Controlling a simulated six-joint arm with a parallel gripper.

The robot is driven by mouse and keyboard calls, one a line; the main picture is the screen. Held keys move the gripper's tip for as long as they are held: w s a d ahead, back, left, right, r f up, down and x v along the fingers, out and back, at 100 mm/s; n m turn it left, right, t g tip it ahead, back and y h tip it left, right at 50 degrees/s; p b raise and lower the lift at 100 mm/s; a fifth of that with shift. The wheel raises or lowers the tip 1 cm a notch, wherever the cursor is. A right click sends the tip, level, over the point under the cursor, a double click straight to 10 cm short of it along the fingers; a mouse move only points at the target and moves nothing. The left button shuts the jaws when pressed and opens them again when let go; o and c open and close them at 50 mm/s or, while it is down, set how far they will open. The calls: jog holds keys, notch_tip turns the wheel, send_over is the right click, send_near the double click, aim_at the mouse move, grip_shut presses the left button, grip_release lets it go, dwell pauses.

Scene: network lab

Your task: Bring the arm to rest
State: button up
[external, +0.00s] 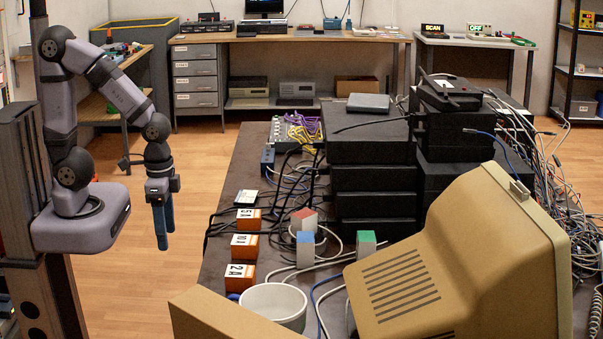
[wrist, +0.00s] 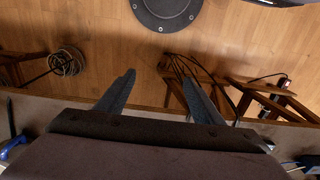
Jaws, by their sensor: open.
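My gripper (external: 163,235) hangs at the end of my arm at the left of the external view, pointing down, with its blue fingers over the open floor to the left of the dark table. In the wrist view the two fingers (wrist: 158,78) stand apart with nothing between them, so it is open and empty. My arm is bent, with the forearm sloping down to the right from the raised elbow. The gripper is clear of the table and touches nothing that I can see.
The dark table (external: 228,198) holds orange-and-white labelled blocks (external: 245,219), coloured-top blocks, a white bowl (external: 273,304), black stacked boxes (external: 368,150), a beige monitor (external: 450,265) and many loose cables. Wooden floor (external: 190,150) is free around my gripper. Workbenches stand at the back.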

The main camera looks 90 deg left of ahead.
notch_tip(320, 180, up, 12)
jog(key=p, duration=1)
jog(key=shift+r, duration=0.25)
jog(key=shift+o, duration=0.5)
jog(key=shift+w, duration=0.1)
dwell(0.5)
